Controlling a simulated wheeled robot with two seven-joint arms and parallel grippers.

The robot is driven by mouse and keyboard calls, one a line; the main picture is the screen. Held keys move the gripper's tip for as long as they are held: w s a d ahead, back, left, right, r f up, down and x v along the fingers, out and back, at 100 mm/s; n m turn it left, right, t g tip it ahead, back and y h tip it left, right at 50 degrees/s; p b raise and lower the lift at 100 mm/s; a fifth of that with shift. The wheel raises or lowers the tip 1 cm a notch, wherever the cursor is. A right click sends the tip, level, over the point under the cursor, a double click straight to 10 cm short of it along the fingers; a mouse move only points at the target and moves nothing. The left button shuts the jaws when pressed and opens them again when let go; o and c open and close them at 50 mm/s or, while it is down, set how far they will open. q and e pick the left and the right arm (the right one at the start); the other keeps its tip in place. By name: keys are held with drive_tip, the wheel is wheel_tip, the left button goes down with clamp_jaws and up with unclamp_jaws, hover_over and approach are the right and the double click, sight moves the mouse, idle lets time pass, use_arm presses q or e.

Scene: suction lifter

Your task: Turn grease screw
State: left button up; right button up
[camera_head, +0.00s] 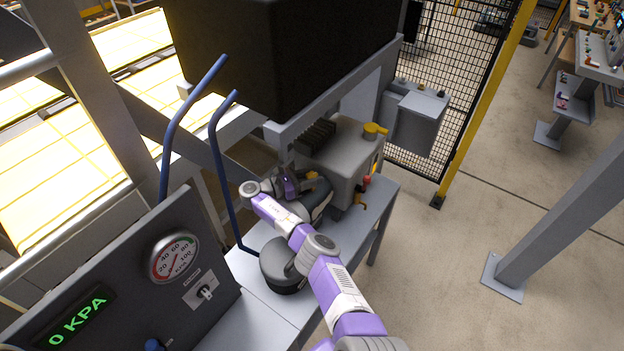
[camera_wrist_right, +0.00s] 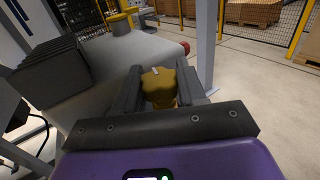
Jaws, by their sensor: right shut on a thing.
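The yellow grease screw (camera_wrist_right: 160,88) sits between the two dark fingers of my right gripper (camera_wrist_right: 158,86) in the right wrist view. The gripper is shut on it. In the head view my right gripper (camera_head: 292,185) reaches in from the bottom, beside the grey pump housing (camera_head: 343,155), and only a small yellow part of the screw (camera_head: 312,175) shows at its tip. The arm and fingers hide the rest. The screw's turn angle cannot be told. My left gripper is not in view.
A panel (camera_head: 120,270) at the lower left has a pressure gauge (camera_head: 174,257) and a green display reading 0 KPA. Blue hoses (camera_head: 222,170) rise behind my arm. Another yellow cap (camera_head: 375,129) and a red knob (camera_head: 367,180) are on the housing. Floor at right is open.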

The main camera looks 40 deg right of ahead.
drive_tip(key=shift+m+g+b, duration=0.3)
drive_tip(key=shift+g+b, duration=0.1)
drive_tip(key=shift+g, duration=0.2)
drive_tip(key=shift+m+g+y, duration=0.3)
drive_tip(key=shift+y, duration=0.1)
drive_tip(key=o, duration=1.1)
drive_tip(key=shift+c, duration=0.2)
